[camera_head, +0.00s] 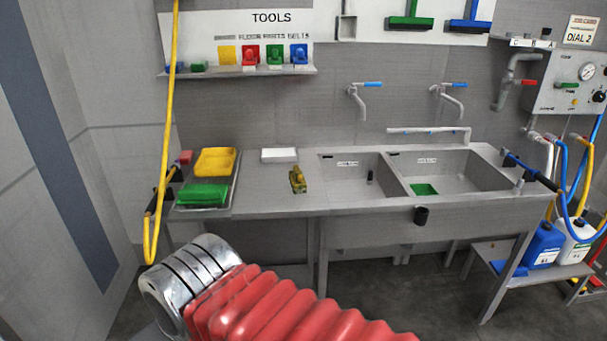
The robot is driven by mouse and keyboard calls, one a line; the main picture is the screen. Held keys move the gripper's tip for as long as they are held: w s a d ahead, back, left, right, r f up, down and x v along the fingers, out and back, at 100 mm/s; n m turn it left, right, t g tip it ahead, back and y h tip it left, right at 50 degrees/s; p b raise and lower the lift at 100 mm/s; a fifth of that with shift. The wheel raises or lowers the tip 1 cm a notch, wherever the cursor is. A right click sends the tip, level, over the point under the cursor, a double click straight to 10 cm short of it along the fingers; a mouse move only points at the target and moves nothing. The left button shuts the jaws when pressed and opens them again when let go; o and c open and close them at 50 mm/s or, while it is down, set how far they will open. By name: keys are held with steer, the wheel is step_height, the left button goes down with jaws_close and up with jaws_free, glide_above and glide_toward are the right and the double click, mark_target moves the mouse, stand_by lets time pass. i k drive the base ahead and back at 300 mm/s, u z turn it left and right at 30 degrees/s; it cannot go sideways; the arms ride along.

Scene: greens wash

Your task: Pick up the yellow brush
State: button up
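A small yellow object with dark parts (298,180) lies on the steel counter left of the sinks; it looks like the yellow brush, but its bristles are too small to make out. A flat yellow item (227,54) also stands on the tool shelf, beside red, green and blue ones. My arm, with a red ribbed sleeve and a shiny metal section, crosses the lower left foreground, below and in front of the counter. No gripper fingers show. The arm is apart from the object on the counter.
Left of the object are a yellow tray (215,161) and a green block (203,194); a white block (279,155) lies behind it. A yellow hose (166,120) hangs at the left. The sink (455,180) is at right, holding a green item (424,189).

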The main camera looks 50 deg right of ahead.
mark_target(298, 185)
steer(key=z, duration=0.35)
steer(key=i, duration=0.85)
steer(key=z, duration=0.5)
steer(key=i, duration=0.6)
steer(key=z, duration=0.2)
